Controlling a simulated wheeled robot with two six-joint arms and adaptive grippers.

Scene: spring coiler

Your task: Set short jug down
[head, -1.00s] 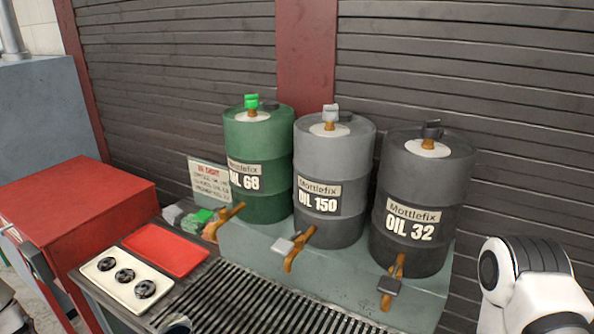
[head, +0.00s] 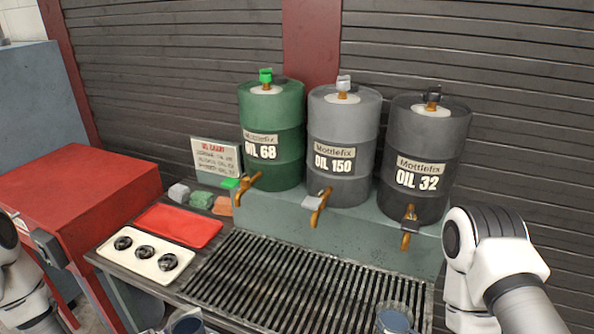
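Two jugs show only by their upper parts at the bottom edge of the head view. One jug (head: 187,323) is at the lower left, below the cream tray. The other jug (head: 394,319) is at the lower right, in front of the slatted grate (head: 290,278). Both look clear or grey with dark insides. Their lower parts are cut off, so I cannot tell which is shorter or what supports them. Parts of my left arm show at the left edge and my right arm at the right. Neither gripper is in view.
Green (head: 272,135), grey (head: 343,145) and dark (head: 426,158) oil drums with taps stand on a ledge behind the grate. A red tray (head: 180,226), a cream tray (head: 118,258) with black caps, folded rags (head: 201,200) and a sign (head: 216,159) are left. The grate's visible middle is clear.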

